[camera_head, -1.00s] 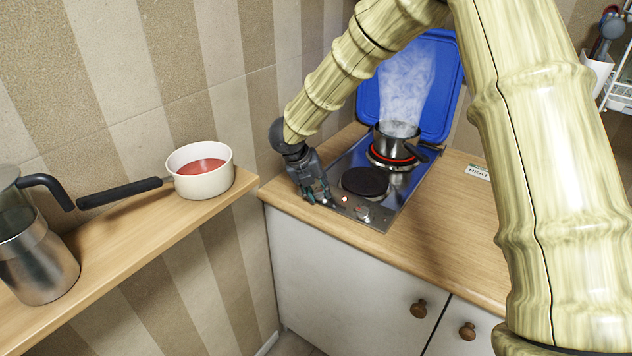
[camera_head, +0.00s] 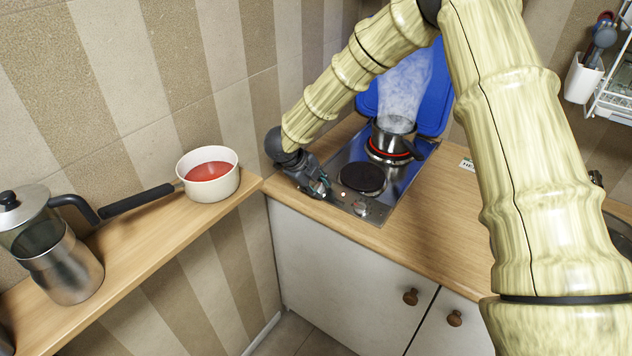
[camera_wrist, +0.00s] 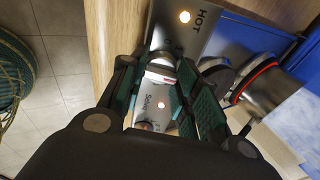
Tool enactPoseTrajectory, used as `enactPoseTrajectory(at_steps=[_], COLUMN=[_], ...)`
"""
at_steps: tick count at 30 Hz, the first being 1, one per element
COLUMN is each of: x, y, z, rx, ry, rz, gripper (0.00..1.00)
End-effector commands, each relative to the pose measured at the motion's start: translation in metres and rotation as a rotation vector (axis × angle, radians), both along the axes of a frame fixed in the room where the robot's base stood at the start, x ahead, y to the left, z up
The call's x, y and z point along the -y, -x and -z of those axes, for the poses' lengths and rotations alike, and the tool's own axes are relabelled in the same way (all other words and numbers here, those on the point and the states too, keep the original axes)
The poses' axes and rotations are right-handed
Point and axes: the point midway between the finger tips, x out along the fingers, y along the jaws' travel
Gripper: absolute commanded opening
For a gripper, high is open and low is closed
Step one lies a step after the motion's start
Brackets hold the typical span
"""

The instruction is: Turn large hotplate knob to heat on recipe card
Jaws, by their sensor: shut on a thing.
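The steel hob (camera_head: 385,215) is set in the counter, with a dark hotplate (camera_head: 362,178) in front and a red-glowing hotplate (camera_head: 388,155) behind it. A knob (camera_head: 361,208) shows at the front right of the hob. My gripper (camera_head: 322,187) is at the hob's front left. In the wrist view, its fingers (camera_wrist: 162,88) are shut on a silver knob (camera_wrist: 160,70) with a red mark; its setting is unclear. A lit "HOT" lamp (camera_wrist: 185,17) is nearby.
A steaming pot (camera_head: 394,135) stands on the rear hotplate. The blue lid (camera_head: 432,100) is raised behind it. A white saucepan (camera_head: 208,174) and a steel pot (camera_head: 60,262) stand on the left shelf.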

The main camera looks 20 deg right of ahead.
Motion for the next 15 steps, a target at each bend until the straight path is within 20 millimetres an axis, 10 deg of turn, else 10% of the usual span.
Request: enactPoseTrajectory(at_steps=[15], x=[0.0003], y=[0.0017], z=[0.0022], rx=[-0.025], ry=[0.017], rz=[-0.047], gripper=[0.08])
